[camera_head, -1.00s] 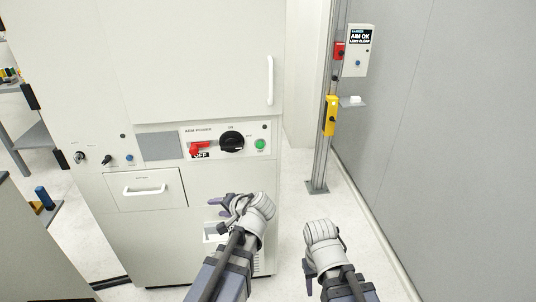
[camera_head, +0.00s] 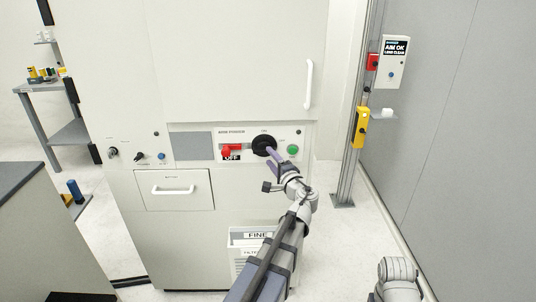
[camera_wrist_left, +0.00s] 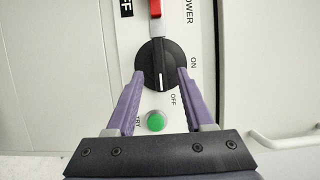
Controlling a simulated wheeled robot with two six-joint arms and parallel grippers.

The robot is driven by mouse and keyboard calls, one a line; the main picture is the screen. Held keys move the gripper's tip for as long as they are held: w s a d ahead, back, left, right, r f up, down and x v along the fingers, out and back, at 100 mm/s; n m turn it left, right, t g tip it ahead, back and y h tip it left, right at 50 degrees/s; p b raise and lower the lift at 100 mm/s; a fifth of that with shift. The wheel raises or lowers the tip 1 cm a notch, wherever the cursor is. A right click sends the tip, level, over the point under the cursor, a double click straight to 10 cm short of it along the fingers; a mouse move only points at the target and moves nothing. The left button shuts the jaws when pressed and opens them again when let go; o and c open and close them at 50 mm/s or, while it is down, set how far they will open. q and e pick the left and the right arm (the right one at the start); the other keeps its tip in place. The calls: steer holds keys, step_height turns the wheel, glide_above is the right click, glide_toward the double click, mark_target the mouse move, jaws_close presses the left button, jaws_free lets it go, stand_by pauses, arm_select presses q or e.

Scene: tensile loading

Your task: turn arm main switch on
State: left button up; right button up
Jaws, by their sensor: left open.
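The black rotary switch (camera_head: 263,145) sits on the ARM POWER panel of the white cabinet, between a red handle and a green button. In the left wrist view the switch (camera_wrist_left: 160,60) shows a white pointer line aimed toward the OFF label, with ON and TRY labels beside it. My left gripper (camera_head: 271,157) is open at the switch. In the left wrist view its purple fingertips (camera_wrist_left: 160,76) lie on either side of the knob's lower part; I cannot tell whether they touch it. Part of my right arm shows at the bottom right, but its jaws do not.
The red handle (camera_head: 231,150) with an OFF label is left of the switch. The green button (camera_head: 292,149) is to its right. A drawer (camera_head: 174,190) with a white handle is below left. A post with a yellow box (camera_head: 361,127) stands right of the cabinet.

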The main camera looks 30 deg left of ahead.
mark_target(266, 152)
arm_select(q)
steer(key=shift+x, duration=2)
steer(key=shift+s, duration=0.1)
jaws_close()
